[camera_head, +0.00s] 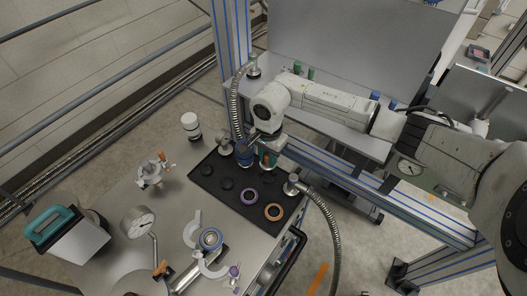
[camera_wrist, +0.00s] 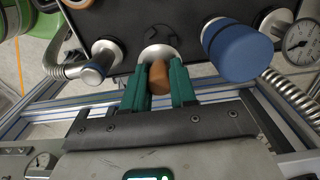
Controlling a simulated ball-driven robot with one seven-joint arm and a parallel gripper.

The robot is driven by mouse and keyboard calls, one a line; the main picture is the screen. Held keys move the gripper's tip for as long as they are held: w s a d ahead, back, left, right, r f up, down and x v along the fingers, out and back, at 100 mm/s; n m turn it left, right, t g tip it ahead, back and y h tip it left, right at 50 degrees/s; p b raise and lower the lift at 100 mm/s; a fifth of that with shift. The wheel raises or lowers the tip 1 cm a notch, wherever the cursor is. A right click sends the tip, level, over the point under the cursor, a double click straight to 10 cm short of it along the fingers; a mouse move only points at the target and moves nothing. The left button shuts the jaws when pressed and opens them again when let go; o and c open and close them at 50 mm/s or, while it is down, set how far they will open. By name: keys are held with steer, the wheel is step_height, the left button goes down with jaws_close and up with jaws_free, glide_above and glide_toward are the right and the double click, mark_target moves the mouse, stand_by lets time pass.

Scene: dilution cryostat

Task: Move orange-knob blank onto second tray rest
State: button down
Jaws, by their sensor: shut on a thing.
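My gripper (camera_wrist: 157,90) is shut on the orange knob (camera_wrist: 159,78) of the blank, between its two green fingers. The blank's silver disc (camera_wrist: 157,53) shows past the knob, against the black tray (camera_wrist: 187,14). In the head view my gripper (camera_head: 267,160) is at the far right end of the black tray (camera_head: 228,168), with a bit of orange between the fingers. Dark round rests (camera_head: 226,183) show on the tray; which one is the second I cannot tell. Whether the disc touches the tray is not clear.
A blue cylinder (camera_wrist: 238,50) stands close right of my gripper in the wrist view. A hose fitting (camera_wrist: 101,60) is at its left.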

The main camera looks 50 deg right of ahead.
mark_target(268, 155)
steer(key=shift+f+b, duration=1.45)
steer(key=shift+f, duration=1.05)
steer(key=shift+f+b, duration=0.6)
steer(key=shift+f, duration=0.05)
steer(key=c, duration=0.8)
jaws_free()
step_height(268, 155, up, 10)
steer(key=shift+r+b, duration=0.2)
steer(key=shift+b, duration=0.55)
steer(key=shift+r+p, duration=1.2)
steer(key=shift+r, duration=2.5)
